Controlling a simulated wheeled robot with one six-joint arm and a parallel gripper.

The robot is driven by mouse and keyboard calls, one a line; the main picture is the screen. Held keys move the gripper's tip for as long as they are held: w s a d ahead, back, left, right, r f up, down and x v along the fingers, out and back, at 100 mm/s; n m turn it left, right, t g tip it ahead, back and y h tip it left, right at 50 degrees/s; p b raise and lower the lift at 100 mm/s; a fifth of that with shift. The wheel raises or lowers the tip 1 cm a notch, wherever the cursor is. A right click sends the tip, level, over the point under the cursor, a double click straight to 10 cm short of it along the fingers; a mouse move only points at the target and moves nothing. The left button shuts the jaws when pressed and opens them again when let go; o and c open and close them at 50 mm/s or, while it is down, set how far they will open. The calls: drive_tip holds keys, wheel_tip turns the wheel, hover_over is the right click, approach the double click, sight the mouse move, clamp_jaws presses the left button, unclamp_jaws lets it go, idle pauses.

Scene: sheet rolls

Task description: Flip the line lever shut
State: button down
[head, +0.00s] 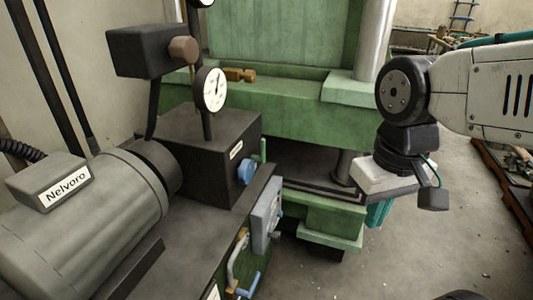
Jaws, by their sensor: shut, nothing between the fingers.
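Several small handles show on the dark machine at the left, and I cannot tell which is the line lever. A pale curved handle (235,262) with a brass-coloured part stands on its front side. A blue lever (249,286) sits just below it, near the bottom edge. A small green lever (263,150) stands upright beside a blue knob (245,172) on the dark block. My gripper (379,214), with teal fingers, points down at the right, shut and empty. It is well apart from these handles, and its fingers are partly hidden by its pale body.
A grey motor labelled Nelvoro (85,225) fills the lower left. A round gauge (211,89) stands above the dark block (205,160). A grey box (266,214) is on the machine's side. A green press (290,120) stands behind. The floor (400,265) is open at lower right.

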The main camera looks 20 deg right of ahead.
drive_tip(key=w+d+f+n+t, duration=0.25)
drive_tip(key=w+f+n, duration=0.25)
drive_tip(key=w+f, duration=0.75)
drive_tip(key=w+d+f+n+t, duration=0.1)
drive_tip(key=w+f+n+t, duration=0.3)
drive_tip(key=w+f, duration=0.9)
drive_tip(key=w+a+f+n+t+y, duration=0.25)
drive_tip(key=w+a+n+t, duration=0.2)
drive_tip(key=n, duration=0.25)
drive_tip(key=w+a+r+n+t+y, duration=0.1)
drive_tip(key=w+r+n+t+y, duration=0.1)
drive_tip(key=r, duration=0.3)
drive_tip(key=w+a+r+n+t+y, duration=0.1)
drive_tip(key=r+n+t, duration=0.2)
drive_tip(key=r, duration=0.3)
drive_tip(key=shift+w+r+n+t+y, duration=0.3)
drive_tip(key=shift+w+n+y, duration=0.05)
drive_tip(key=shift+n, duration=0.25)
drive_tip(key=shift+a, duration=0.15)
